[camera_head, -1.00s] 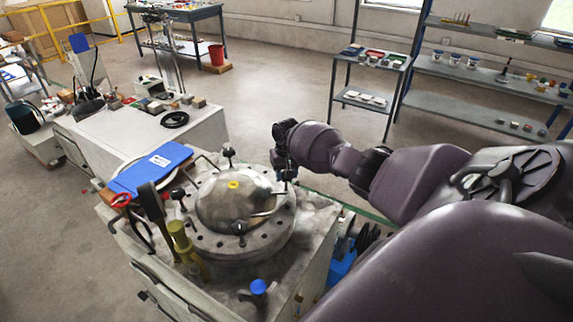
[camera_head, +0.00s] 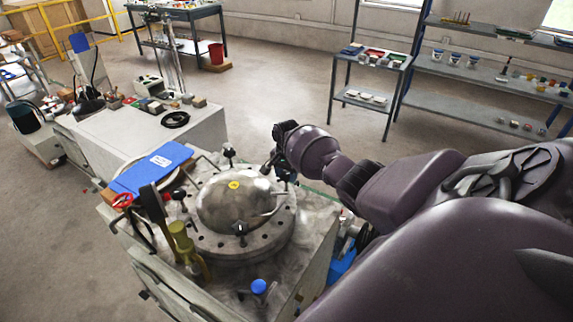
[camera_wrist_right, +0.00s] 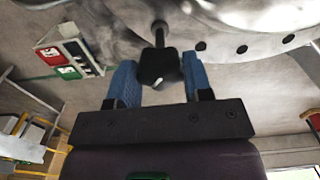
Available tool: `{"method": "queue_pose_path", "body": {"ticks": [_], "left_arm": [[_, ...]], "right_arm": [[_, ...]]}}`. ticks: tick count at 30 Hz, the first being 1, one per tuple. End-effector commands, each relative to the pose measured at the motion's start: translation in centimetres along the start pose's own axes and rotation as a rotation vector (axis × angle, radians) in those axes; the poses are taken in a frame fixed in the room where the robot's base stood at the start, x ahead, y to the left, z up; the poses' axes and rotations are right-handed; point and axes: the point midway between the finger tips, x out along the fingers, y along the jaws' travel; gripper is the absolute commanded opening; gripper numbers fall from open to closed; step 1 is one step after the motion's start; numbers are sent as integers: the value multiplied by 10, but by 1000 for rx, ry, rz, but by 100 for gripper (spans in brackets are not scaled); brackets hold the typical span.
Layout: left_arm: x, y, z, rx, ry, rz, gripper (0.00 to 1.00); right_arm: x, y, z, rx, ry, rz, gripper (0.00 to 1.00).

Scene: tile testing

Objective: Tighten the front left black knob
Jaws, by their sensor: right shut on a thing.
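A metal dome (camera_head: 225,205) sits on a round bolted flange on the bench, with black knobs around its rim. One knob (camera_head: 229,152) stands at the back, one (camera_head: 178,194) at the left and one (camera_head: 240,228) at the front. My right gripper (camera_head: 280,168) is at the dome's right side, and my own wrist partly hides the knob there. In the right wrist view, a black knob (camera_wrist_right: 158,66) on a stem lies between the two blue fingers of my right gripper (camera_wrist_right: 156,84), which is shut on it. My left gripper is not in view.
A blue binder (camera_head: 152,170) lies left of the dome. A yellow-green valve (camera_head: 182,240) and a blue cap (camera_head: 259,286) stand in front. A white bench (camera_head: 130,130) with small items is behind. Shelves (camera_head: 480,80) stand far off at the right, with open floor between.

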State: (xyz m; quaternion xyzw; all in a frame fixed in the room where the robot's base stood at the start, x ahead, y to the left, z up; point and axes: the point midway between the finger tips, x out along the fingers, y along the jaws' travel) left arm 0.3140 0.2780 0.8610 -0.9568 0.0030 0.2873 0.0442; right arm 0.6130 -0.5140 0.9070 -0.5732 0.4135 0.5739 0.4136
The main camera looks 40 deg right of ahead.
Motion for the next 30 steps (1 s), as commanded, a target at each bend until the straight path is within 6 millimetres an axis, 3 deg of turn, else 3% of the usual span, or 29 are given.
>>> {"method": "queue_pose_path", "body": {"ticks": [20, 21, 24, 25, 30], "left_arm": [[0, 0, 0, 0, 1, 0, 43], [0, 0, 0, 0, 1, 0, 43], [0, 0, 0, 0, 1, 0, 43], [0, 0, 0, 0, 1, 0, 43], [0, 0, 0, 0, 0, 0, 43]], "right_arm": [[-1, 0, -1, 57, 2, -2, 22], [-1, 0, -1, 57, 2, -2, 52], [-1, 0, -1, 56, 2, -1, 67], [-1, 0, -1, 56, 2, -1, 71], [-1, 0, -1, 55, 1, -1, 71]]}}
